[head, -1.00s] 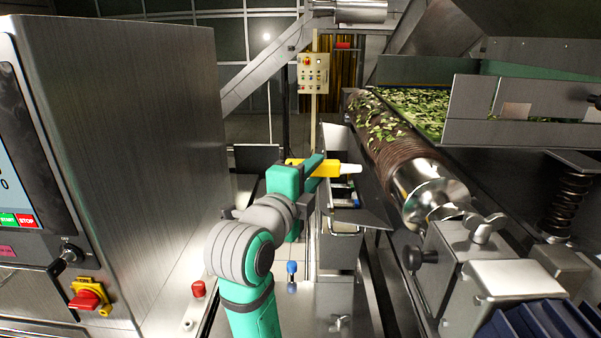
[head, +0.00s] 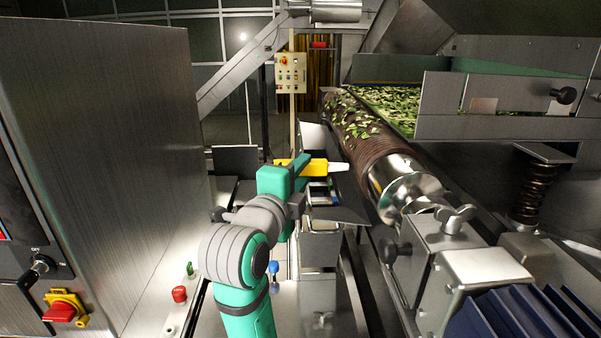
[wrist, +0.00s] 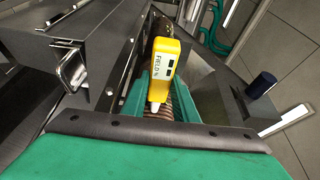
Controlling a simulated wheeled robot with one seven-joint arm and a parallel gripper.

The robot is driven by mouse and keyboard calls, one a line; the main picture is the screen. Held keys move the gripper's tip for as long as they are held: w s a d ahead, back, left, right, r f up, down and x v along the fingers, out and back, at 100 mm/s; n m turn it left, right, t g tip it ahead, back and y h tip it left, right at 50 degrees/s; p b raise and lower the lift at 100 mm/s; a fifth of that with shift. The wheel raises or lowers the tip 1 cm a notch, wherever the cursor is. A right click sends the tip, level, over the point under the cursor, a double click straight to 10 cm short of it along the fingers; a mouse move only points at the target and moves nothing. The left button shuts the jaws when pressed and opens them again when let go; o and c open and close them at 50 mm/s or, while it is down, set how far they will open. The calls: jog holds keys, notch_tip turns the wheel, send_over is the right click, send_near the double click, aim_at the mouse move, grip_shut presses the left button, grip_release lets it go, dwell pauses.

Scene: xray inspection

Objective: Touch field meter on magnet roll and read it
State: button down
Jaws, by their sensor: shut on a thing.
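The field meter (head: 318,167) is yellow with a pale tip. It also shows in the wrist view (wrist: 163,72), with a "FIELD" label and a small dark display too small to read. My gripper (head: 290,172) is shut on the meter, and in the wrist view its green fingers stand on both sides of it. The tip points right, toward the magnet roll (head: 350,138). The roll is brown and ridged, with green leaf pieces on it and a shiny metal end. In the head view the tip is apart from the roll.
A large steel cabinet (head: 110,130) with a red and yellow switch (head: 62,307) stands at left. A leaf-covered belt (head: 395,105) lies beyond the roll. A steel bearing block with a wing screw (head: 455,218) is at front right. A control box (head: 290,73) stands behind.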

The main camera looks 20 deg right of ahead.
jog(key=shift+s+d, duration=0.15)
jog(key=shift+d, duration=0.35)
dwell(0.9)
jog(key=shift+a, duration=0.2)
dwell(0.7)
jog(key=shift+w+a, duration=0.25)
jog(key=shift+a, duration=0.3)
jog(key=w+a, duration=0.2)
jog(key=a, duration=0.4)
jog(key=shift+a, duration=0.35)
dwell(0.4)
